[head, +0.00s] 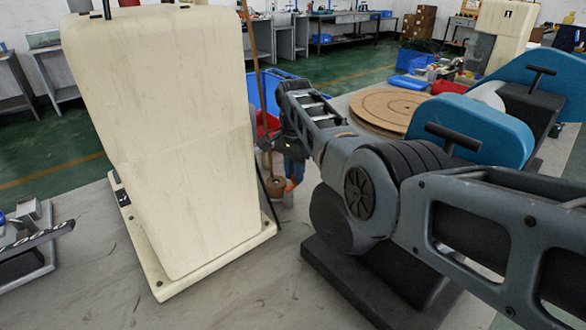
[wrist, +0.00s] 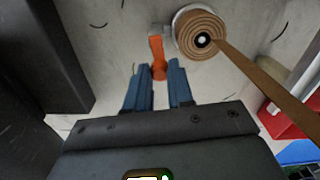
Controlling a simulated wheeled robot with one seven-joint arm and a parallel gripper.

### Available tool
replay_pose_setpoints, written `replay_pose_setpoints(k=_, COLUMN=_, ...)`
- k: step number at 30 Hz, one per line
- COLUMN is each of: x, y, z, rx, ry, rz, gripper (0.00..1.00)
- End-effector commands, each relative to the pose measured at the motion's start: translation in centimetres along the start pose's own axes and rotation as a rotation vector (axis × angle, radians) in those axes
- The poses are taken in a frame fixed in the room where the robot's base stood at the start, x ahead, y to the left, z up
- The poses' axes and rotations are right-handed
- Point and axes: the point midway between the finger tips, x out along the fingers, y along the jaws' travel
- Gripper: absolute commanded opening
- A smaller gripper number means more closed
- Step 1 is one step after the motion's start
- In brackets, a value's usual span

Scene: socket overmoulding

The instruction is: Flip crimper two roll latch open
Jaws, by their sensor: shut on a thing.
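The orange latch lever (wrist: 159,68) lies between my gripper's two blue fingertips (wrist: 161,74) in the wrist view. My gripper is shut on it. The lever's far end meets a small grey block (wrist: 156,32). Just right of it is the brown wound roll (wrist: 201,36) on a pale round base, with a brown strip (wrist: 262,76) running off to the lower right. In the head view the roll (head: 276,188) and the orange lever (head: 291,184) are small, beside the tall cream machine (head: 165,140). My arm partly hides that spot.
The cream machine stands close on the left. Blue-covered machines (head: 475,128) and a round wooden disc (head: 390,109) are at the right. A red bin (wrist: 290,120) shows right in the wrist view. A dark block (wrist: 42,55) is close on the left there.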

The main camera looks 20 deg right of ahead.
Motion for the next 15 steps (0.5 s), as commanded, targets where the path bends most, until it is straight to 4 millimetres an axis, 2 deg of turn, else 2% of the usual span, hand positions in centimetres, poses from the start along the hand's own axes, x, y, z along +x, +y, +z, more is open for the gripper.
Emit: replay_pose_setpoints(k=15, x=-0.06, y=0.16, z=0.01, rx=0.086, ry=0.001, rz=-0.001, gripper=0.00)
